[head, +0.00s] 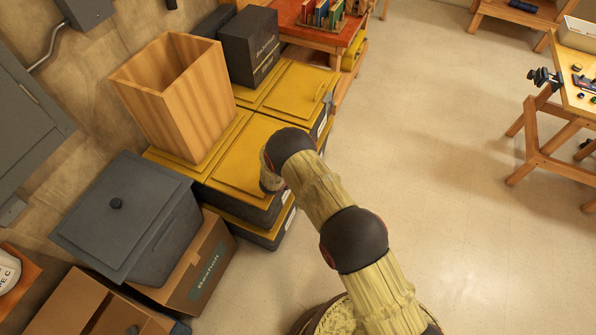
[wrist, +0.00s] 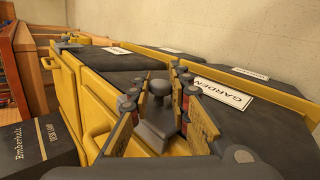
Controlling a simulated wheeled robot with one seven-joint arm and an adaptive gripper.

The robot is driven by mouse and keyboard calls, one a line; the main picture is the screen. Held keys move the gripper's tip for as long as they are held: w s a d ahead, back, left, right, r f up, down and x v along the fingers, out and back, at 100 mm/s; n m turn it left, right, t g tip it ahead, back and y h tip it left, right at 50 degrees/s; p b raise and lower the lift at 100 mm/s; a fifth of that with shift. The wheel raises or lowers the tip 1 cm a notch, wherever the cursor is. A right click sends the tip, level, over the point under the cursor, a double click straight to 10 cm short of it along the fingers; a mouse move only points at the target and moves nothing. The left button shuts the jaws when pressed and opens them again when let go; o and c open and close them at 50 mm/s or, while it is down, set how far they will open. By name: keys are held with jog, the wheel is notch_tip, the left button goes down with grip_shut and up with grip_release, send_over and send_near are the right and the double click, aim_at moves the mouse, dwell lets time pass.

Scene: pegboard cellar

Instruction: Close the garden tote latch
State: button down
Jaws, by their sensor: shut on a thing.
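The garden tote (wrist: 262,118) is dark with a yellow lid and a white GARDEN label (wrist: 222,94), on the right in the wrist view. A grey latch with a rounded knob end (wrist: 158,88) stands at the centre of that view. My gripper (wrist: 157,100) has its yellow-padded fingers on either side of the latch and is shut on it. In the head view, the end of my arm is at the side of the stacked yellow-lidded totes (head: 240,160). My fingers and the latch are hidden there. I cannot tell how far the latch is turned.
A wooden bin (head: 180,95) and a black box (head: 250,47) stand on the totes. A grey lidded box (head: 125,215) and cardboard boxes (head: 195,275) are at the left. The floor at the right is clear up to a workbench (head: 565,110).

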jog(key=shift+a, duration=0.15)
jog(key=c, duration=1.9)
grip_release()
jog(key=shift+a, duration=0.1)
jog(key=shift+o, duration=0.8)
jog(key=shift+o, duration=0.3)
jog(key=v, duration=1.2)
